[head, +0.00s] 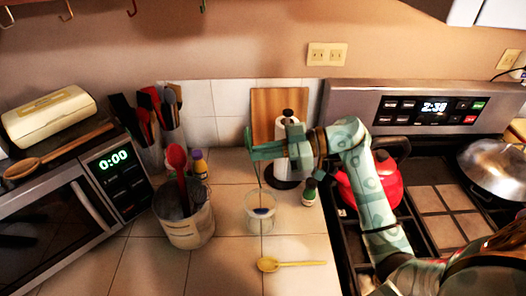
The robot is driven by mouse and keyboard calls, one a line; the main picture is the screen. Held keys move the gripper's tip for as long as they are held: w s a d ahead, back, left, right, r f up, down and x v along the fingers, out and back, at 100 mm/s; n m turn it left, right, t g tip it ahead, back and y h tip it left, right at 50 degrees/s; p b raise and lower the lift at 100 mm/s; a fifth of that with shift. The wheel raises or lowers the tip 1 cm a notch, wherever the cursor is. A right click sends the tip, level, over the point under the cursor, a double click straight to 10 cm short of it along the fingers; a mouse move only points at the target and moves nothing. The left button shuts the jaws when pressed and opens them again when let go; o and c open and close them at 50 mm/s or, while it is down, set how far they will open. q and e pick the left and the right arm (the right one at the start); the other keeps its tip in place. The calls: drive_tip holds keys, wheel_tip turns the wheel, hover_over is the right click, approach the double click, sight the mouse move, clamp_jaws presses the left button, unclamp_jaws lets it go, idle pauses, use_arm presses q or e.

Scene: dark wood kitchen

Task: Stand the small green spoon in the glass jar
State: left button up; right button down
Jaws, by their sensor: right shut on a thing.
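The glass jar (249,217) stands upright on the tiled counter, in the middle of the head view. My right gripper (254,147) reaches in from the right, above the jar, and is shut on the small green spoon (260,178). The spoon shows as a thin dark upright line running from the jaws down to the jar's mouth. Whether the spoon touches the jar is too small to tell. My left gripper is out of view.
A yellow spoon (290,264) lies in front of the jar. A larger pot (185,225) with a red spoon (178,165) stands left. A red kettle (385,181) sits on the stove.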

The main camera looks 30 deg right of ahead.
wheel_tip(320, 180, down, 12)
drive_tip(key=b, duration=0.6)
drive_tip(key=shift+s+d+r+b, duration=0.2)
drive_tip(key=shift+d+r+b, duration=0.05)
drive_tip(key=shift+d+b, duration=0.1)
drive_tip(key=c, duration=1.5)
unclamp_jaws()
drive_tip(key=v, duration=1.6)
